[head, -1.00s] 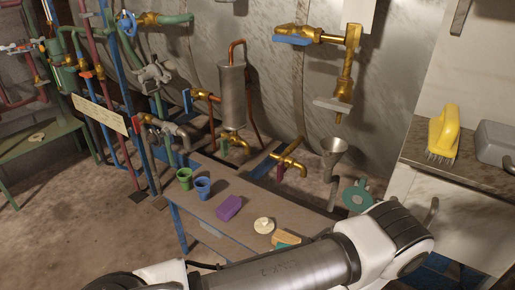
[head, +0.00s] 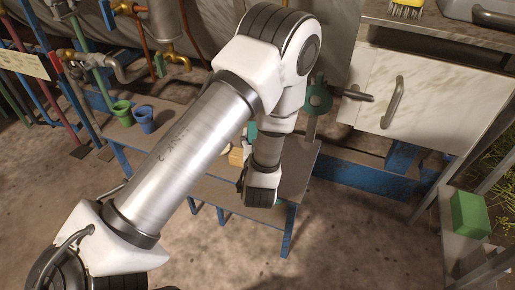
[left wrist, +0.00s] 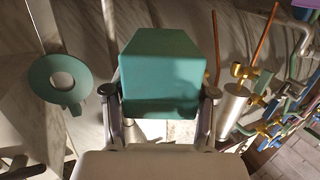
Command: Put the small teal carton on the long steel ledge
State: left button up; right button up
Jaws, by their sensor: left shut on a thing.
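The small teal carton (left wrist: 160,75) fills the middle of the left wrist view. My left gripper (left wrist: 160,94) is shut on it, with one finger at each side. In the head view my left arm covers most of the gripper; a small teal patch (head: 252,131) beside the arm may be the carton. A long grey ledge (head: 451,243) runs along the right side of the head view, with a green block on it. I cannot tell for sure that this is the steel ledge. My right gripper is not in view.
The bench (head: 293,175) below my arm bears a green cup (head: 122,113), a blue cup (head: 144,118) and a partly hidden wooden block (head: 237,157). A white cabinet (head: 440,95) with a handle stands at the right. The green block (head: 469,214) takes up part of the grey ledge.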

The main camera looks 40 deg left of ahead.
pick_arm(q)
jog(key=shift+s+f+b, duration=0.15)
jog(key=shift+f+b, duration=0.5)
jog(key=shift+f, duration=1.5)
jog(key=o, duration=1.6)
jog(key=shift+c, duration=0.2)
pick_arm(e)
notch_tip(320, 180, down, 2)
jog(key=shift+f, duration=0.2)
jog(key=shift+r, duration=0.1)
